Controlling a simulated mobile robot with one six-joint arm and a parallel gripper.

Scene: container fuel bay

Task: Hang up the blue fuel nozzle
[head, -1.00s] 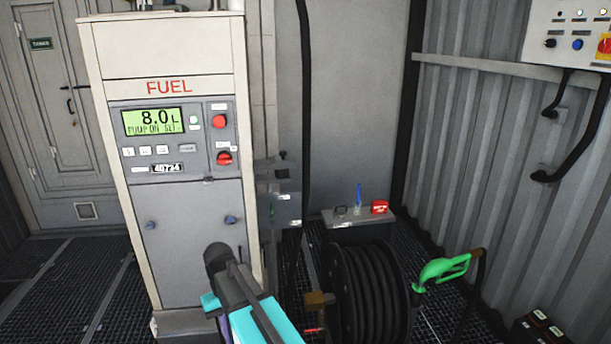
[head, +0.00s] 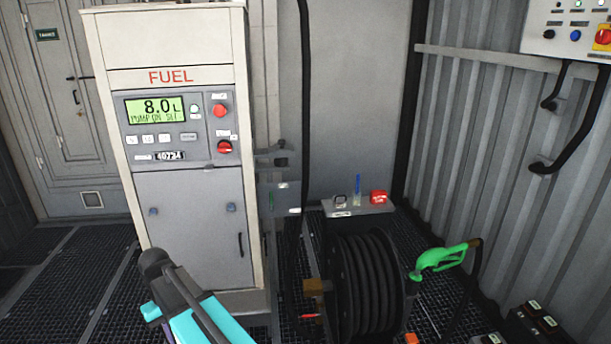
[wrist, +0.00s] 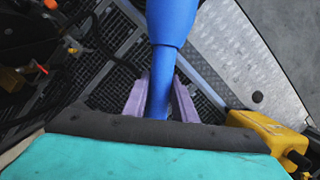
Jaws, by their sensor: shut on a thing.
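The blue fuel nozzle (wrist: 172,22) shows in the wrist view as a blue body narrowing to a tube. My gripper (wrist: 160,95) has its two purple fingers on either side of that tube and is shut on it. The nozzle's far end runs out of the top of the wrist view. In the head view my teal wrist is at the bottom left, in front of the fuel pump (head: 190,205); the blue nozzle is not seen there. A grey bracket (head: 275,155) sticks out from the pump's right side; I cannot tell whether it is the blue nozzle's holder.
A black hose reel (head: 368,290) stands right of the pump, with a green nozzle (head: 440,258) beside it. A small shelf (head: 345,211) holds a blue-topped tube and a red box. Black batteries (head: 535,320) are at lower right. A yellow object (wrist: 262,135) lies below my wrist.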

